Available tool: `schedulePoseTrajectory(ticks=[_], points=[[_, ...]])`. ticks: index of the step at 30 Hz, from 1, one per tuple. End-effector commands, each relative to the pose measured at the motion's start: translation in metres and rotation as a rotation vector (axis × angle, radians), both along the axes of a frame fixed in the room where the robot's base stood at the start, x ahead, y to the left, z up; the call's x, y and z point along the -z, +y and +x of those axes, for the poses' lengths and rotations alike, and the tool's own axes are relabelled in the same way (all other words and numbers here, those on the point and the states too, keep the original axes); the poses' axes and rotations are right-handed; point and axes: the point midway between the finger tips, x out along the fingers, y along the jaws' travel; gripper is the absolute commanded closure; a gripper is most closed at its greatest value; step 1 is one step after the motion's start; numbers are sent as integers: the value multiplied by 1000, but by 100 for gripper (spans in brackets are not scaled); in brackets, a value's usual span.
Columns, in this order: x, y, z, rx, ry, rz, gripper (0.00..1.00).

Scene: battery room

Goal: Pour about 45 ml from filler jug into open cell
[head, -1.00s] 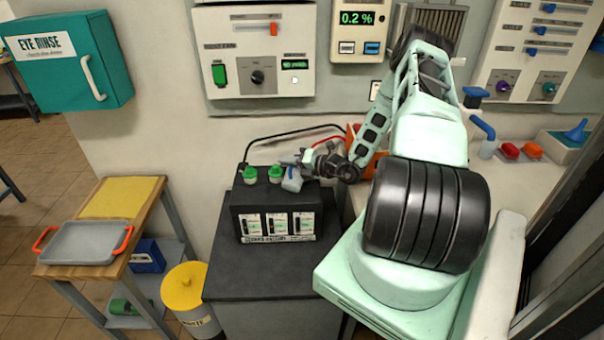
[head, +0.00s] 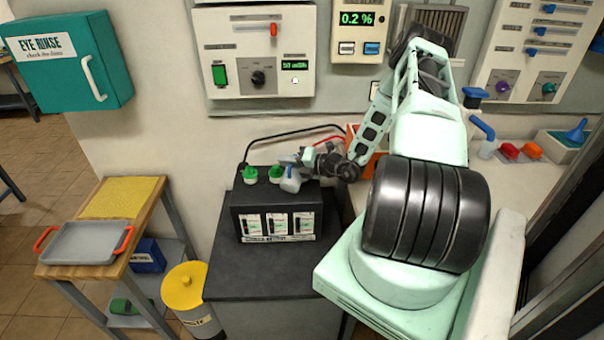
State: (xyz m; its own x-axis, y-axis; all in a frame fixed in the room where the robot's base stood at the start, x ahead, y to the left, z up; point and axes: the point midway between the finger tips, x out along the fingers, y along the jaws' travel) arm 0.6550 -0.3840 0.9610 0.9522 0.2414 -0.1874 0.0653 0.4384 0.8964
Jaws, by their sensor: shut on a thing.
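My gripper (head: 299,162) is shut on the jug from behind and to the right. The battery (head: 238,222) stands on a dark cabinet. Two green caps (head: 250,175) (head: 276,174) sit on its left and middle cells. The right cell's opening is hidden by the jug and gripper, and I cannot make out any liquid stream or the level inside.
Black and red cables (head: 290,133) run behind the battery. A wooden cart with a grey tray (head: 88,243) and a yellow-lidded bin (head: 184,285) stand left. The cabinet top (head: 262,275) is clear in front.

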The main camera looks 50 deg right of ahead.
Motion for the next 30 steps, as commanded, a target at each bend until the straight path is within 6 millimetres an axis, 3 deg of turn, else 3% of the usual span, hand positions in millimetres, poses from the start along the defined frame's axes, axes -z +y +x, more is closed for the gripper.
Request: schedulePoseTrajectory(ticks=[30], points=[[-3, 1, 0, -1, 11, 37, 100]])
